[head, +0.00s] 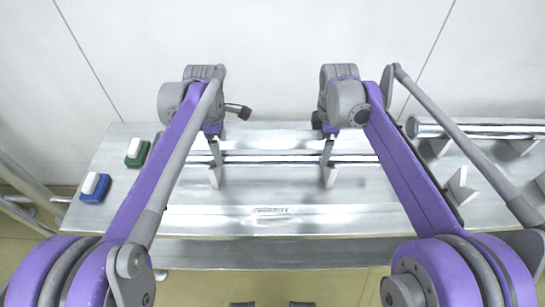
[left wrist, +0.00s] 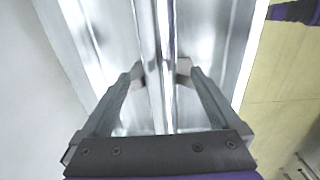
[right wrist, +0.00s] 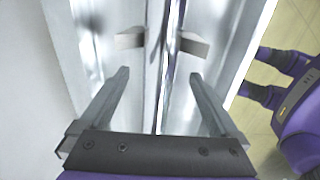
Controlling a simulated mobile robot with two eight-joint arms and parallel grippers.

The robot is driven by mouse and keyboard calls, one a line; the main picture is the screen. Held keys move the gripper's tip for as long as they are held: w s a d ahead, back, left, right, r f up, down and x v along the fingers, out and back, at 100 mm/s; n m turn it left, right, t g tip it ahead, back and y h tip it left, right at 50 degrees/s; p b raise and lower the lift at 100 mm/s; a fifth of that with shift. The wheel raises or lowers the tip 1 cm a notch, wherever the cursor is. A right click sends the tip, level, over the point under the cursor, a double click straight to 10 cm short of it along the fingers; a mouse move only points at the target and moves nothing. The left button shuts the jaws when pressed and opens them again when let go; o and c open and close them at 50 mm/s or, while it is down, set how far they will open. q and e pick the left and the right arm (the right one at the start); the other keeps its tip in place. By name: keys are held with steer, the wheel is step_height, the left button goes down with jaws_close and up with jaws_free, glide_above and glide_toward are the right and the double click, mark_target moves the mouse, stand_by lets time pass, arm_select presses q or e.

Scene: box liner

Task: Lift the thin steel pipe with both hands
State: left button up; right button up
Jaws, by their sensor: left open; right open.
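The thin steel pipe (head: 272,158) lies left to right along the steel bench, resting at grey support blocks (head: 329,177). My left gripper (head: 215,160) is open above its left part. In the left wrist view the pipe (left wrist: 156,40) runs between the spread fingers (left wrist: 160,82). My right gripper (head: 328,158) is open above the pipe further right. In the right wrist view the pipe (right wrist: 165,40) passes between the wide-spread fingers (right wrist: 162,78), with support blocks (right wrist: 192,44) beyond the tips. I cannot tell how far the fingertips are above the pipe.
A thicker pipe (head: 470,130) lies on blocks at the bench's right end. A green block (head: 137,153) and a blue block (head: 95,188), each with a white top, stand at the left end. A pale wall is behind. The bench's (head: 330,218) front strip is mostly clear.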

mark_target(222, 153)
arm_select(q)
steer(key=shift+w+f, duration=0.1)
steer(key=shift+f, duration=2.55)
arm_select(e)
steer(key=shift+w+f, duration=0.1)
steer(key=shift+f, duration=2.6)
arm_select(q)
steer(key=shift+c, duration=0.4)
arm_select(e)
steer(key=shift+c, duration=0.4)
arm_select(q)
jaws_close()
arm_select(e)
jaws_close()
steer(key=shift+r, duration=0.1)
